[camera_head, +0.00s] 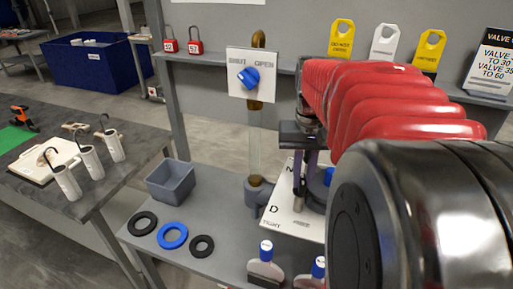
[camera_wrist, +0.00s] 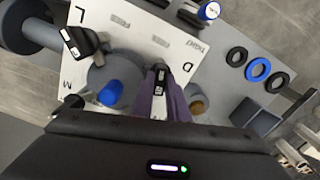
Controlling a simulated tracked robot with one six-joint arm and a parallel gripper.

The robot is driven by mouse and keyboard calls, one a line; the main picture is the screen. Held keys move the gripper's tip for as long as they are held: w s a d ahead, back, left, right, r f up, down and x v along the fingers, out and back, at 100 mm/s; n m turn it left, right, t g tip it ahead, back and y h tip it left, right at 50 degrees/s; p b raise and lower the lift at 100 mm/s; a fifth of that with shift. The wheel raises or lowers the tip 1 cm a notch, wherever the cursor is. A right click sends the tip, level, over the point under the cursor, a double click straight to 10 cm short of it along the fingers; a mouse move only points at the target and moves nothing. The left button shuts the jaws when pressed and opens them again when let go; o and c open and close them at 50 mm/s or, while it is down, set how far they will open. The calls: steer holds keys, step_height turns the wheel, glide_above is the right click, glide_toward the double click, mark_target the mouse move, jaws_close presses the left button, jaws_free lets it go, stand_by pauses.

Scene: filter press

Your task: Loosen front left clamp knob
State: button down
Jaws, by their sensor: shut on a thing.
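A white plate (camera_head: 281,214) with letters such as D and the word TIGHT lies on the grey bench behind my arm. It shows larger in the wrist view (camera_wrist: 130,28). My gripper (camera_head: 299,197) points down at the plate near the D; its narrow jaws also show in the wrist view (camera_wrist: 159,72). They are closed on a clamp knob that is mostly hidden between them. A blue cap (camera_wrist: 111,93) stands left of the jaws in the wrist view. A black and silver clamp part (camera_wrist: 79,41) sits near the L. My red and black arm hides much of the press.
A clear vertical tube (camera_head: 254,140) with a blue-handled valve (camera_head: 248,77) stands left of my gripper. Blue-topped pieces (camera_head: 266,263) are in front. Three rings (camera_head: 173,235) and a grey bin (camera_head: 171,181) lie left. A rear shelf holds tags and red padlocks (camera_head: 195,42).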

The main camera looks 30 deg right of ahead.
mark_target(302, 178)
steer(key=n, duration=0.5)
steer(key=shift+w, duration=0.15)
steer(key=shift+r+n, duration=0.1)
steer(key=shift+n, duration=0.3)
steer(key=c, duration=1.7)
jaws_free()
step_height(302, 178, up, 14)
steer(key=shift+f, duration=0.25)
